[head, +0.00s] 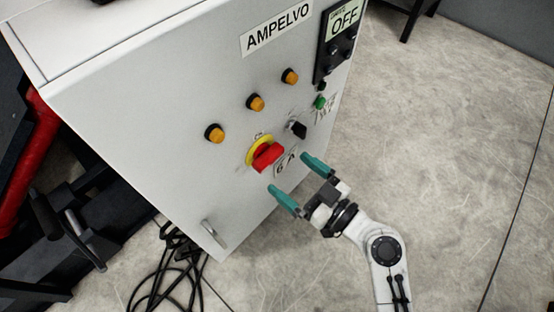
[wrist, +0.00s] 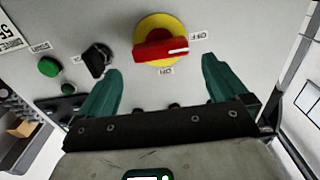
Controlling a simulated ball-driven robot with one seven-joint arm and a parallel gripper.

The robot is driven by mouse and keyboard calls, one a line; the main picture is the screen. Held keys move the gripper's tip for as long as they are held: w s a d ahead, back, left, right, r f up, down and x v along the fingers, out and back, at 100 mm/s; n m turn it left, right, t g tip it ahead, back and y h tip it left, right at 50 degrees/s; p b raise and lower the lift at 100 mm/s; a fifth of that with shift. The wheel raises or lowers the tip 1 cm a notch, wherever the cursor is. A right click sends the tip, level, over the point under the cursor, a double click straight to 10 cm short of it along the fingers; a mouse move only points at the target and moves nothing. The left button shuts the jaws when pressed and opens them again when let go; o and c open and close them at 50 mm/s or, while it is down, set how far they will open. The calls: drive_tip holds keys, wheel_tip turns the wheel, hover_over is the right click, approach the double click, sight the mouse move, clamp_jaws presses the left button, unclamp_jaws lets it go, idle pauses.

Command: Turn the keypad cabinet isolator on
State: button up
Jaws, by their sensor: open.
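The grey cabinet (head: 150,110) carries the isolator (head: 266,154), a red rotary handle on a yellow disc. The isolator also shows in the wrist view (wrist: 160,48). There the handle lies nearly level, its white mark at the right end toward a label reading OFF. A second small label, apparently ON, sits below the disc. The cabinet's display (head: 344,20) reads OFF. My gripper (head: 288,171) is open and empty, its teal fingers pointing at the isolator. In the wrist view its fingertips (wrist: 162,65) lie either side of the handle and appear short of it.
A black selector knob (head: 297,129) and a green button (head: 320,102) sit right of the isolator. Several amber lamps (head: 256,102) run above it. A door handle (head: 214,234) is at the lower left. Black cables (head: 165,285) lie on the floor. Floor at right is clear.

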sight(273, 161)
drive_tip(key=x, duration=0.6)
drive_tip(key=c, duration=0.8)
drive_tip(key=shift+c, duration=0.2)
